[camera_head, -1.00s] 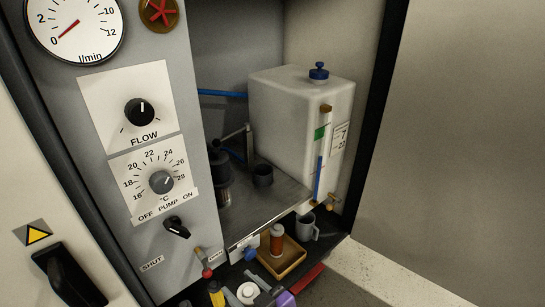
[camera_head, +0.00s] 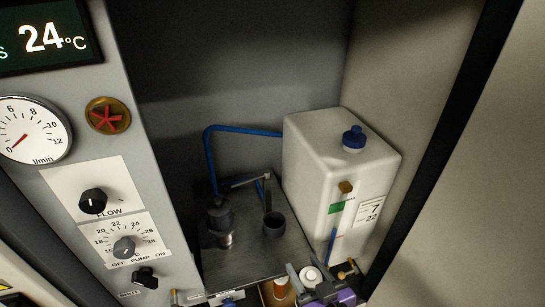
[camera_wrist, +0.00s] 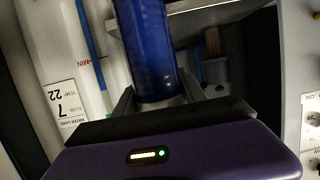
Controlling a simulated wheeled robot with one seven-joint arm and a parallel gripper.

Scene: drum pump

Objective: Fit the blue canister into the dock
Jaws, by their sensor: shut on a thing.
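In the wrist view, my gripper (camera_wrist: 160,98) is shut on the blue canister (camera_wrist: 148,45), around its pale end. In the head view, my purple and dark gripper (camera_head: 316,288) is at the bottom edge, in front of the white tank. A white round cap (camera_head: 311,275) between its fingers appears to be the canister's end; the blue body is hidden there. A dark, open, cup-shaped holder (camera_head: 273,223) on the metal shelf looks like the dock. It is empty, behind and left of my gripper, and apart from the canister.
The white tank (camera_head: 325,165) with a blue cap stands right of the holder. A dark pump (camera_head: 219,222) with a blue hose (camera_head: 207,160) stands left of it. The control panel (camera_head: 85,190) borders the left.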

